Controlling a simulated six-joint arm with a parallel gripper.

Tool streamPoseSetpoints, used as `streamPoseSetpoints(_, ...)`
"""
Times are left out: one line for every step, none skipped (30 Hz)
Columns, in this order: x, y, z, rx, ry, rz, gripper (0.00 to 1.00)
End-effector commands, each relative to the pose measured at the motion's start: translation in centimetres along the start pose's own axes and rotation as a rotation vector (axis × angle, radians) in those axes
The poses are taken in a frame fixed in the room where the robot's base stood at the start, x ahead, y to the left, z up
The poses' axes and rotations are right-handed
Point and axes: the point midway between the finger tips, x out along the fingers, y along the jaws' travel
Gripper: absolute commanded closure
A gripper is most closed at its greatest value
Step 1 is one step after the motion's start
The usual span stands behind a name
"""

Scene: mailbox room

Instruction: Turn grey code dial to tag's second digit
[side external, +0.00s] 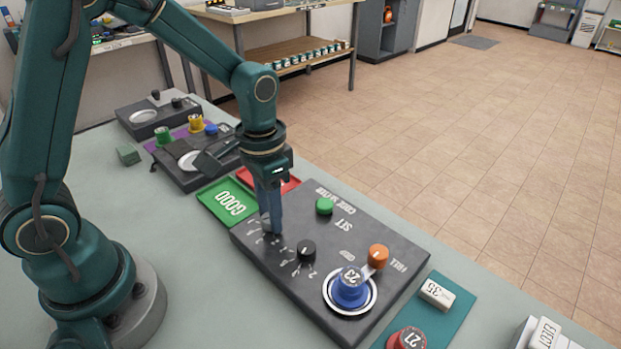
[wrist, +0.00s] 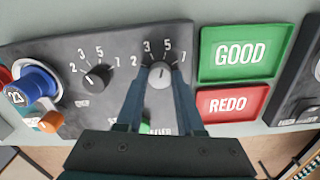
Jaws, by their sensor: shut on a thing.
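In the wrist view, my gripper (wrist: 160,70) is shut on the grey dial (wrist: 160,79), one finger on each side of it. The numbers 2, 3, 5 and 7 arc around this dial; I cannot tell for sure which one its mark faces. In the side view, my gripper (side external: 271,226) points down at the dark grey panel (side external: 285,215), and its fingers mostly hide the grey dial. A blue spool with a tag reading 23 (side external: 350,287) stands upright in a round white-rimmed holder; it also shows in the wrist view (wrist: 33,87).
The panel also bears a green button (side external: 324,206) and an orange knob (side external: 378,256). A green GOOD tray (side external: 228,201) and a red REDO tray (wrist: 232,104) lie beside the panel.

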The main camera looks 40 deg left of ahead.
Motion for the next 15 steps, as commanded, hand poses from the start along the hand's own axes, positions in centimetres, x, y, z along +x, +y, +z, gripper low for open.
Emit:
streamPoseSetpoints(-0.08,-0.02,-0.05,0.011,0.002,0.0,1.0)
streamPoseSetpoints(-0.08,-0.02,-0.05,0.016,0.002,0.0,1.0)
streamPoseSetpoints(-0.08,-0.02,-0.06,0.023,0.002,0.0,1.0)
streamPoseSetpoints(-0.08,-0.02,-0.06,0.028,0.002,0.0,1.0)
streamPoseSetpoints(-0.08,-0.02,-0.06,0.031,0.002,0.0,1.0)
streamPoseSetpoints(-0.08,-0.02,-0.06,0.034,0.003,0.0,1.0)
streamPoseSetpoints(-0.08,-0.02,-0.06,0.036,0.003,0.0,1.0)
streamPoseSetpoints(-0.08,-0.02,-0.06,0.037,0.003,0.0,1.0)
streamPoseSetpoints(-0.08,-0.02,-0.06,0.038,0.003,0.0,1.0)
streamPoseSetpoints(-0.08,-0.02,-0.06,0.038,0.003,0.0,1.0)
streamPoseSetpoints(-0.08,-0.02,-0.06,0.038,0.003,0.0,1.0)
streamPoseSetpoints(-0.08,-0.02,-0.06,0.038,0.003,0.0,1.0)
streamPoseSetpoints(-0.08,-0.02,-0.06,0.038,0.003,0.0,1.0)
streamPoseSetpoints(-0.08,-0.02,-0.06,0.038,0.003,0.0,1.0)
streamPoseSetpoints(-0.08,-0.02,-0.06,0.038,0.003,0.0,1.0)
